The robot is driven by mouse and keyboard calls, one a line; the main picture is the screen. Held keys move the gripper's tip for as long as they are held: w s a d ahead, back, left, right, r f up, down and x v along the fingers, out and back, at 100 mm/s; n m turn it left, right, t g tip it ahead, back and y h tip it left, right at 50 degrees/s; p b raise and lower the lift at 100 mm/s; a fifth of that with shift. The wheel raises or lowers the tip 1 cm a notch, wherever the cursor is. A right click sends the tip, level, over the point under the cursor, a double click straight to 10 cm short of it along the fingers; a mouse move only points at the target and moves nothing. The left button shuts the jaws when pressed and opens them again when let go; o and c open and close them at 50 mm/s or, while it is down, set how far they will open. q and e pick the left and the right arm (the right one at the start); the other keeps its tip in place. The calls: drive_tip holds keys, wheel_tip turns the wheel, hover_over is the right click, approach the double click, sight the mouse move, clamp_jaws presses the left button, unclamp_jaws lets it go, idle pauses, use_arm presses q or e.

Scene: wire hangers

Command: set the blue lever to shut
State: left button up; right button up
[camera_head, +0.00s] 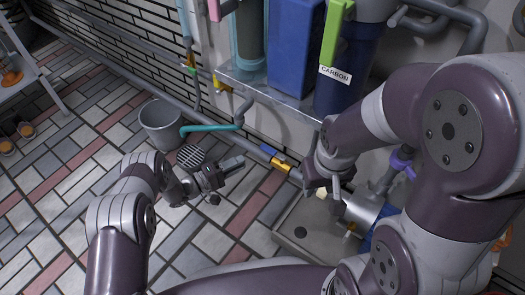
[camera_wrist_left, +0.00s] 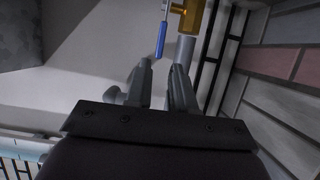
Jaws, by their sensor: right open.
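The blue lever (camera_head: 268,150) sits on a brass-yellow valve (camera_head: 281,165) in the grey pipe along the wall foot. It lies roughly in line with the pipe. The left wrist view also shows the lever (camera_wrist_left: 161,39), beside the pipe below the brass valve (camera_wrist_left: 188,14). My left gripper (camera_head: 238,163) is to the left of the lever, apart from it. In the left wrist view its two fingers (camera_wrist_left: 162,72) are open with an empty gap between them, pointing toward the lever. My right gripper (camera_head: 322,188) is open, right of the valve, partly hidden by its own arm.
A grey bucket (camera_head: 160,125) stands on the tiled floor with a teal hose (camera_head: 212,128) over it. Filter housings, one a blue block (camera_head: 296,45), stand on a shelf above the pipe. A grey tray (camera_head: 300,245) is below right. The left floor is mostly clear.

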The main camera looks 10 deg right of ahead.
sight(265, 151)
use_arm(q)
drive_tip(key=b+x, duration=0.4)
drive_tip(key=x, duration=0.6)
drive_tip(key=shift+f+b, duration=0.1)
drive_tip(key=shift+b, duration=0.2)
clamp_jaws()
